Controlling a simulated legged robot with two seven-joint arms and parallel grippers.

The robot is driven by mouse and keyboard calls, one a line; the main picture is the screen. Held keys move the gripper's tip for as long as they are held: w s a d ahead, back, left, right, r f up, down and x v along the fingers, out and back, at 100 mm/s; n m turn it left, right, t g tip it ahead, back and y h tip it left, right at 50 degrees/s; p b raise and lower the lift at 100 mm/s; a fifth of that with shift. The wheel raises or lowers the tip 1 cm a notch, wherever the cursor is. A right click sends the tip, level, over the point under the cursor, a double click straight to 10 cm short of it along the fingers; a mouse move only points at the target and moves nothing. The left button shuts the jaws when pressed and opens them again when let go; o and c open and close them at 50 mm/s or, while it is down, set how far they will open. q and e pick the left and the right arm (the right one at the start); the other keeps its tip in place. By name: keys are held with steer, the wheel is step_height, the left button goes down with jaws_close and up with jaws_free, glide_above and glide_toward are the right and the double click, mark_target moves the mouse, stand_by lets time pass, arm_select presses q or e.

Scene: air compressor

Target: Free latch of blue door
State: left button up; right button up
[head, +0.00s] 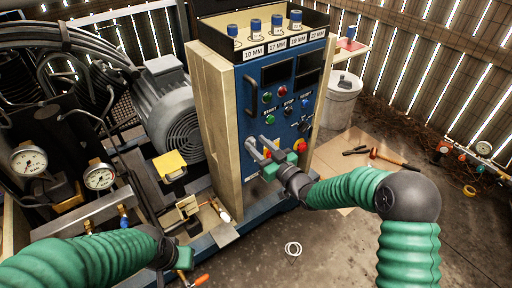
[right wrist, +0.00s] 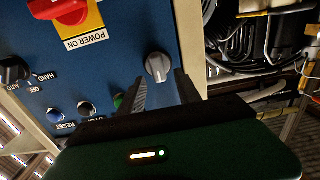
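The blue door (head: 252,120) is the front panel of the control cabinet and looks closed. Its grey latch knob (right wrist: 158,67) shows in the right wrist view, its pointer turned along the picture's vertical. My right gripper (head: 258,149) is at the lower left of the door in the head view, hiding most of the latch there. In the right wrist view its two fingers (right wrist: 160,92) are apart, one on each side below the knob; I cannot tell whether they touch it. My left gripper (head: 182,262) is low at the bottom left, its fingers unclear.
A red switch on a yellow plate (right wrist: 72,14) is beside the latch. A door handle (head: 250,96) is above it. Labelled sockets (head: 277,23) stand on top of the cabinet. A yellow-topped box (head: 170,164) and a compressor motor (head: 172,105) are at left. Pliers (head: 358,151) lie at right.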

steer(key=shift+w+a+r, duration=0.1)
steer(key=shift+w+a, duration=0.25)
steer(key=shift+w, duration=0.1)
jaws_close()
